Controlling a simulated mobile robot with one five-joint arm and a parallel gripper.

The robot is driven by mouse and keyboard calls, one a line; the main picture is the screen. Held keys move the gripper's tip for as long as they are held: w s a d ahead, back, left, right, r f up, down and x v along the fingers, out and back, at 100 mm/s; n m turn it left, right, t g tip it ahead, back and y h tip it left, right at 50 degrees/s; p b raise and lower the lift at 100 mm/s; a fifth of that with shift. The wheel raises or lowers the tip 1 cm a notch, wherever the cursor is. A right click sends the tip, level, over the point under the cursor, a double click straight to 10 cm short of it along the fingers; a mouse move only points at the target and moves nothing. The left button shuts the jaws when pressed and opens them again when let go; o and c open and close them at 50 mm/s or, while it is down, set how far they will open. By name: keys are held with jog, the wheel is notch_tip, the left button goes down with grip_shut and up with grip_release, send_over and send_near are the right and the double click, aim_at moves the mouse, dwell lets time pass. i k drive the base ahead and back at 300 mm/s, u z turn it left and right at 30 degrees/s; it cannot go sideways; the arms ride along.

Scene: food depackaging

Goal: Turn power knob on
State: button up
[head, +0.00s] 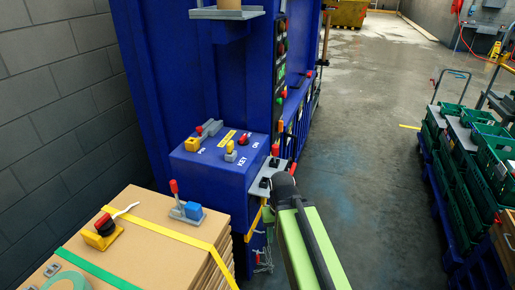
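A blue control box (205,182) juts from the front of a tall blue machine. A small red and black knob (244,139) sits on its sloped top, beside white lettering that seems to read ON. I cannot tell which way the knob is turned. My arm is green and black and comes up from the bottom. Its dark end, my gripper (283,182), is to the right of the box and lower than the knob, apart from it. The fingers are too dark and small to tell open from shut.
A yellow-topped switch (230,150) and a grey-yellow latch (203,134) share the box top. A grey bracket (284,170) with red-topped and black parts is close to my gripper. Cardboard (150,245) is at lower left; green crates (462,170) stand right. Floor between is clear.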

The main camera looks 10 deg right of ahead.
aim_at(243, 141)
jog(key=z, duration=0.15)
jog(key=k, duration=0.35)
jog(key=u, duration=0.25)
jog(key=i, duration=0.8)
jog(key=z, duration=0.6)
jog(key=k, duration=0.1)
jog(key=u, duration=3.55)
jog(key=k, duration=1.1)
jog(key=z, duration=1.2)
jog(key=i, duration=0.3)
jog(key=u, duration=0.15)
